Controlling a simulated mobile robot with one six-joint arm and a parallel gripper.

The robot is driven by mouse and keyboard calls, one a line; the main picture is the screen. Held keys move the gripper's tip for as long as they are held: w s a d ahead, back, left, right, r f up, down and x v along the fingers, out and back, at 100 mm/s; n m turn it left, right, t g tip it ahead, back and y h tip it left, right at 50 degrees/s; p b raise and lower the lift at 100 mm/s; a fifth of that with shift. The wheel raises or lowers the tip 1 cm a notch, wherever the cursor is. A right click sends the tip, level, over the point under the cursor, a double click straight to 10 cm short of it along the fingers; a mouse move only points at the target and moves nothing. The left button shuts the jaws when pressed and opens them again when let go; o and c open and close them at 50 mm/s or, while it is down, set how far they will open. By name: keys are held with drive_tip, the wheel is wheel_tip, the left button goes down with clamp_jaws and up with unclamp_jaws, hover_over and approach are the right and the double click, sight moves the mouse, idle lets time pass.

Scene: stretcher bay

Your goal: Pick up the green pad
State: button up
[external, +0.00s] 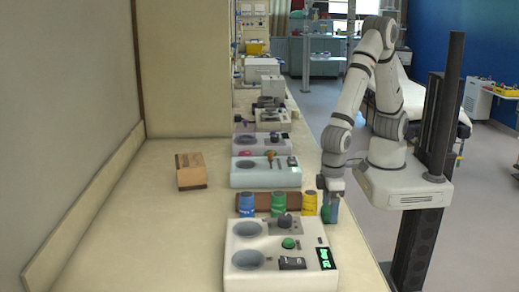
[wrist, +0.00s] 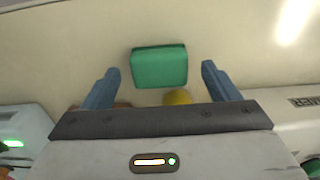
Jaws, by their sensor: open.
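The green pad (wrist: 160,67) is a small block with rounded edges, seen from above in the wrist view. It lies between and slightly beyond the blue fingertips of my gripper (wrist: 161,72), with a gap on each side. My gripper is open and holds nothing. In the external view my gripper (external: 330,208) points down at the counter's right edge, beside the yellow can. A bit of green shows at its fingers there, but the pad is mostly hidden.
A yellow can (external: 309,204), green can (external: 278,204) and blue can (external: 247,204) stand by a brown strip left of my gripper. A white device (external: 262,278) is in front, a pale one (external: 240,177) behind.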

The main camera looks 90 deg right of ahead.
drive_tip(key=shift+f, duration=0.2)
drive_tip(key=shift+c, duration=0.5)
drive_tip(key=c, duration=1)
drive_tip(key=shift+o, duration=0.2)
drive_tip(key=shift+r, duration=0.1)
